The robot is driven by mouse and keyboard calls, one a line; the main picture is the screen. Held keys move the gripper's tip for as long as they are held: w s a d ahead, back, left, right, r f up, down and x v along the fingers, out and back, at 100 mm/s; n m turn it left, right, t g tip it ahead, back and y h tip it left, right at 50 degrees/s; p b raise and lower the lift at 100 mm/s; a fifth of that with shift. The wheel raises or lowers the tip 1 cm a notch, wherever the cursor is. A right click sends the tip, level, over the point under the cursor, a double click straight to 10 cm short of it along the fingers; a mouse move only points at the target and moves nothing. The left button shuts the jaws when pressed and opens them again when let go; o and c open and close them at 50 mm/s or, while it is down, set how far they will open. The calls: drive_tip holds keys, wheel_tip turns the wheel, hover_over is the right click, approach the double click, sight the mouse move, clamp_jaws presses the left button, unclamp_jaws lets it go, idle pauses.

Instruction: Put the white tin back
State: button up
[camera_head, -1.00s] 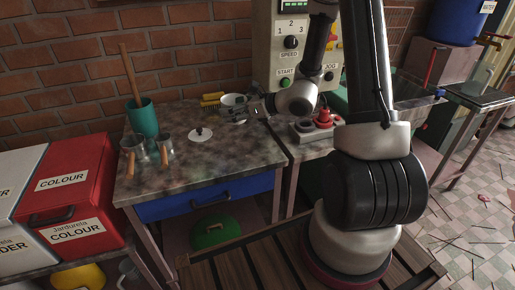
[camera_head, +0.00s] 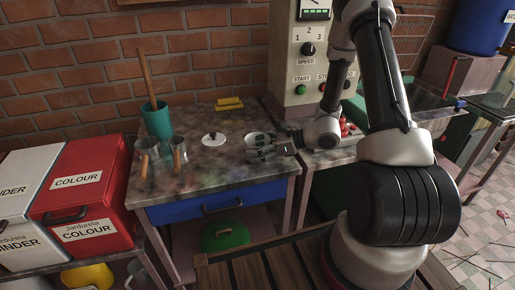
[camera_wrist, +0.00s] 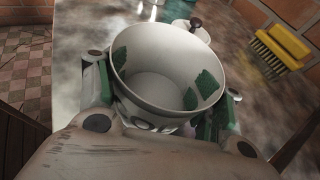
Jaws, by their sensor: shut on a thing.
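The white tin (camera_head: 256,138) is in my gripper (camera_head: 268,150), near the right end of the worktop (camera_head: 206,178). In the wrist view the tin (camera_wrist: 160,78) is upright or nearly so, open at the top and empty, with green patches on its inner wall. The fingers of my gripper (camera_wrist: 164,98) are closed on it from both sides. I cannot tell whether its base touches the worktop. A white lid with a dark knob (camera_head: 214,140) lies flat to the left of the tin; it also shows in the wrist view (camera_wrist: 181,27).
A yellow brush (camera_head: 229,104) lies at the back of the worktop. A teal cup (camera_head: 157,120) with a wooden stick and two metal scoops (camera_head: 179,149) stand at the left. The machine with START and SPEED controls (camera_head: 307,75) rises behind right. The worktop's front middle is clear.

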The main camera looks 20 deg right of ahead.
drive_tip(key=shift+f, duration=0.1)
drive_tip(key=o, duration=1.2)
drive_tip(key=shift+c, duration=0.2)
